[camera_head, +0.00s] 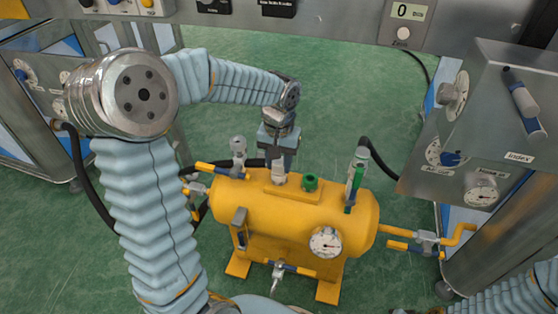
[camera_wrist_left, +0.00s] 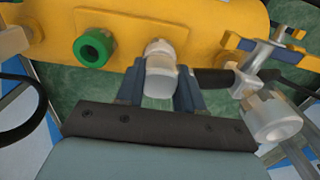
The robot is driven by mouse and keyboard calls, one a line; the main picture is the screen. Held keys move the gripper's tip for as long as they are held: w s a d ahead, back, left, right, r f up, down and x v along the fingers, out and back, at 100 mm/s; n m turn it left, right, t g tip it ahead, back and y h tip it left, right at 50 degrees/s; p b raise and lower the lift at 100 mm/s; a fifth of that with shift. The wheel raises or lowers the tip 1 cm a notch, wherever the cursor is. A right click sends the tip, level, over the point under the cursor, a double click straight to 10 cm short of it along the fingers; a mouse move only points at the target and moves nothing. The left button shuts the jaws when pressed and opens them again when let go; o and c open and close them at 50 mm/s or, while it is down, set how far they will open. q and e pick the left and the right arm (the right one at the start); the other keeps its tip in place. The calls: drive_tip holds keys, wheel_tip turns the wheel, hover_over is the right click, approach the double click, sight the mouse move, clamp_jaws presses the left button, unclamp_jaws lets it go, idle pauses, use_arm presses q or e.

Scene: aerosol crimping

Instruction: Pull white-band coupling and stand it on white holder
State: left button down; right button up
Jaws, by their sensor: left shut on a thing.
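My left gripper (camera_head: 279,158) is over the top of the yellow tank (camera_head: 240,205), its jaws pointing down. In the left wrist view its two blue-grey fingers (camera_wrist_left: 160,95) close on the pale white-band coupling (camera_wrist_left: 162,80) from both sides. The coupling's lower end is at the white port (camera_head: 279,178) on the tank's top plate; I cannot tell whether it is still seated. A metal fitting with a round pale end, apparently the white holder (camera_head: 239,146), stands left of the gripper and also shows in the left wrist view (camera_wrist_left: 272,122). My right gripper is out of view.
A green port (camera_head: 311,183) sits right of the white one. A green-marked coupling (camera_head: 358,165) stands upright at the tank's right end. A black hose runs behind the tank's left. A gauge (camera_head: 326,242) faces front. A grey panel (camera_head: 490,130) stands right.

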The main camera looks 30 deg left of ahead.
use_arm(q)
drive_tip(key=shift+f, duration=0.1)
idle(0.5)
drive_tip(key=c, duration=0.6)
unclamp_jaws()
wheel_tip(320, 180, up, 14)
drive_tip(key=p, duration=0.3)
drive_tip(key=shift+f, duration=0.1)
